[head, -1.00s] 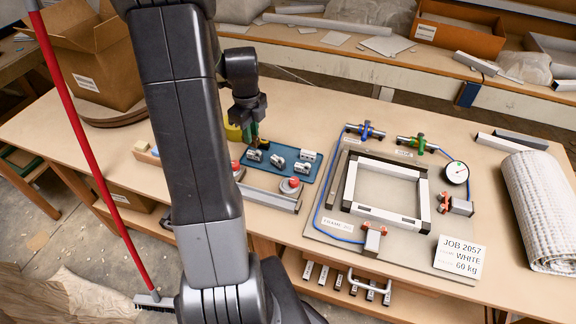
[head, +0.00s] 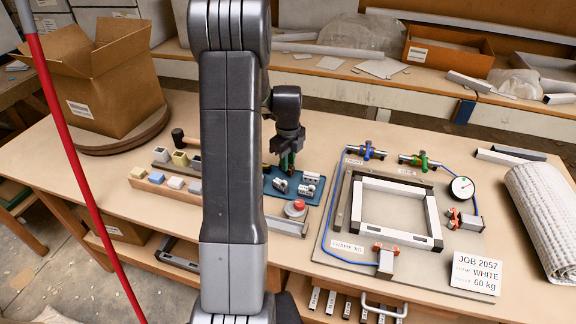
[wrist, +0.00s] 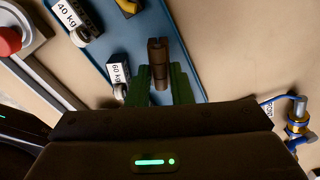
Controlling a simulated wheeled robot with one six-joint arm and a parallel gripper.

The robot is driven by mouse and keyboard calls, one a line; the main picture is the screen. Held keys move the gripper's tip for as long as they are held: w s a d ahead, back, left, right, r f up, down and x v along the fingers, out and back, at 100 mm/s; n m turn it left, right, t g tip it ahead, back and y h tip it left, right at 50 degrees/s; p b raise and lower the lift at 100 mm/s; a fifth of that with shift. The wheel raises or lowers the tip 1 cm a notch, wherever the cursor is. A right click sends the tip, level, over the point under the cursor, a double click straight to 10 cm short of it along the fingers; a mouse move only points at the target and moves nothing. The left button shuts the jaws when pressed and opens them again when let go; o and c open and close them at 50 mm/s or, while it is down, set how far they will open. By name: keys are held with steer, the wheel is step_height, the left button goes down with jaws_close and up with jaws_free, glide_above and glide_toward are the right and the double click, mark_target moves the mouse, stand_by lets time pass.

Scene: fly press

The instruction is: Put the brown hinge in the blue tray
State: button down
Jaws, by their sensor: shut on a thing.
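My gripper (head: 288,162) hangs over the back part of the blue tray (head: 292,197) in the head view. In the wrist view its green fingers (wrist: 158,80) are shut on the brown hinge (wrist: 158,62), a dark brown block-like piece pointing away from the palm. The blue tray (wrist: 188,48) lies beneath the hinge in the wrist view. I cannot tell whether the hinge touches the tray. Silver-and-white hinges lie in the tray, one labelled 60 kg (wrist: 118,68) close beside the fingers and one labelled 40 kg (wrist: 80,20). The left part of the tray is hidden by my arm in the head view.
A red button (head: 298,205) stands at the tray's front. A white frame on a grey board (head: 345,250) with clamps and a blue hose is to the right. Small blocks on a wooden rail (head: 150,184) are left of my arm. A cardboard box (head: 95,90) stands behind.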

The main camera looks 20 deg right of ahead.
steer(key=shift+f, duration=0.95)
steer(key=shift+f, duration=0.1)
steer(key=c, duration=1.3)
jaws_free()
step_height(320, 180, up, 12)
steer(key=shift+f, duration=4)
steer(key=shift+f, duration=0.1)
